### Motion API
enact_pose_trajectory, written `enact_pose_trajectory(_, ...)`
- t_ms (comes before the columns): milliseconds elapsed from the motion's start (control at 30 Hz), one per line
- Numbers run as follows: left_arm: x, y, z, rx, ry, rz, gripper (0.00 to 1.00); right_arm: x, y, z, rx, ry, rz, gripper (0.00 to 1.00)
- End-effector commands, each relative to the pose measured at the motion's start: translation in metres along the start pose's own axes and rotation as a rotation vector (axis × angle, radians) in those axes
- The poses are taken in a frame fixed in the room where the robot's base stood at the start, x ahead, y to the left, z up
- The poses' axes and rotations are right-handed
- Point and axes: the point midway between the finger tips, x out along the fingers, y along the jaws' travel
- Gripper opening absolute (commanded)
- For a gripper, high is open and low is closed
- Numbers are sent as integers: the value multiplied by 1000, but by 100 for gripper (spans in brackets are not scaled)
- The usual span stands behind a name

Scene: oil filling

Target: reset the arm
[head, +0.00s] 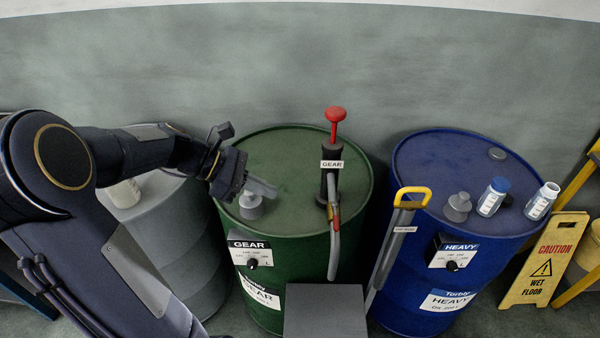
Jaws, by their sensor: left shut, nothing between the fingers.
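My left arm comes in from the left, bent across the grey drum. Its gripper (262,187) is shut and empty, above the left part of the green GEAR drum's top. A small grey capped container (251,206) stands on that drum just below the fingers; I cannot tell if they touch it. The green drum (287,152) carries a hand pump (331,158) with a red knob, to the right of the gripper. My right gripper does not show.
A blue HEAVY drum (440,150) stands right, holding a blue-capped bottle (491,198), a white bottle (542,201) and a grey container (457,207). A yellow-handled pump (397,234) stands before it. A wet-floor sign (543,262) stands at far right. A grey drum (175,220) is left.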

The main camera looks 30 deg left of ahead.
Motion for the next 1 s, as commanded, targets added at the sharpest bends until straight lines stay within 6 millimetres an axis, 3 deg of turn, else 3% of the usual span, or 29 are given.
enact_pose_trajectory(167, -2, -1, 1, 6, 2, 0, 0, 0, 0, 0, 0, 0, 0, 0)
enact_pose_trajectory(267, 0, -13, 7, 96, 25, -9, 0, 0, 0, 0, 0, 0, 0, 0)
enact_pose_trajectory(367, 4, -46, 18, 340, 91, -33, 0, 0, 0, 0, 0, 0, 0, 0)
enact_pose_trajectory(433, 8, -77, 24, 595, 158, -61, 0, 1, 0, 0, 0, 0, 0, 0)
enact_pose_trajectory(500, 12, -108, 23, 878, 234, -94, 0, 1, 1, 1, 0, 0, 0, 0)
enact_pose_trajectory(633, 17, -153, 12, 1379, 371, -159, 0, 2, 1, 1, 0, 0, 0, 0)
enact_pose_trajectory(800, 20, -180, -5, 1831, 511, -229, 0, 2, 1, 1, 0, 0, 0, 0)
enact_pose_trajectory(1000, 21, -186, -11, 1991, 566, -262, 0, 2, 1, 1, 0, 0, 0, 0)
